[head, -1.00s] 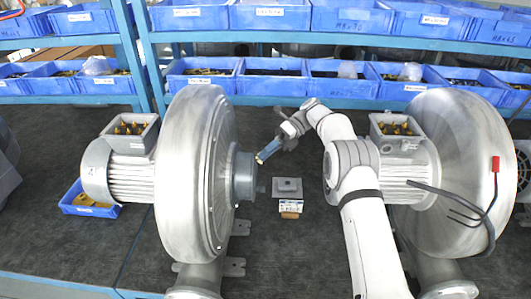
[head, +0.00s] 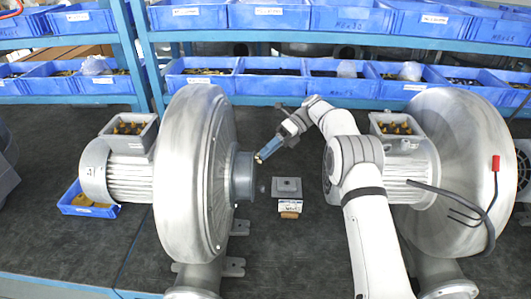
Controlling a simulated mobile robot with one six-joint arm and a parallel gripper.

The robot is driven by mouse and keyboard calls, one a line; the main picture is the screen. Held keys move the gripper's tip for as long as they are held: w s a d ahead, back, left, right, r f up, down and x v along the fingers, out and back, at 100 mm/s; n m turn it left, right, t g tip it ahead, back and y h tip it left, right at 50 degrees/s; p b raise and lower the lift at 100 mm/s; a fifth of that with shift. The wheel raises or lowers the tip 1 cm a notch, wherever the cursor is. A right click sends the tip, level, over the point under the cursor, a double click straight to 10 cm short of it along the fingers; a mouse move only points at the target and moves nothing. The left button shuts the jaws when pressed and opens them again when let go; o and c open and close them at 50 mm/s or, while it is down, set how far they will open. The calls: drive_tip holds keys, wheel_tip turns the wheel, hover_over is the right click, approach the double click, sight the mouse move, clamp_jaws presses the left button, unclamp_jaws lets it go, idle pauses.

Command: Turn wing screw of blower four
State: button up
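Two large grey blowers stand on the dark bench, one at the left (head: 195,175) and one at the right (head: 470,165). I cannot tell from any label which is blower four. My gripper (head: 259,158) is at the dark round port (head: 243,175) on the right side of the left blower, close to its upper rim. Whether it touches the rim cannot be told. Small pale yellowish tips show at its end. No wing screw can be made out at this size, and the finger gap is too small to judge.
A grey square part (head: 287,187) and a small labelled box (head: 290,206) lie on the bench between the blowers. A black cable (head: 455,200) hangs by the right blower. Blue bins (head: 275,80) fill the shelves behind. A blue tray (head: 85,205) sits left.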

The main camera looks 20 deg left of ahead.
drive_tip(key=s+d+r+n+t+h+b, duration=0.1)
drive_tip(key=s+d+r+n+t+b, duration=0.2)
drive_tip(key=d+r, duration=0.5)
drive_tip(key=s+d+n+t+h+b, duration=0.3)
drive_tip(key=s+d+n+t, duration=0.5)
drive_tip(key=s+d, duration=1)
drive_tip(key=d+n+h, duration=0.1)
drive_tip(key=d+n, duration=0.1)
drive_tip(key=n, duration=0.1)
drive_tip(key=shift+s+f+h, duration=0.15)
drive_tip(key=shift+f+h, duration=0.25)
drive_tip(key=shift+o, duration=0.2)
drive_tip(key=s+d+f+n+t+h+b, duration=0.2)
drive_tip(key=s+d+f+n, duration=0.3)
drive_tip(key=s, duration=0.4)
drive_tip(key=shift+s+d+f+n+t, duration=0.15)
drive_tip(key=shift+s+d+n+t, duration=0.15)
drive_tip(key=shift+s+d, duration=0.05)
drive_tip(key=shift+s+d+f+n, duration=0.2)
drive_tip(key=shift+d+f+n, duration=0.05)
drive_tip(key=shift+n, duration=0.05)
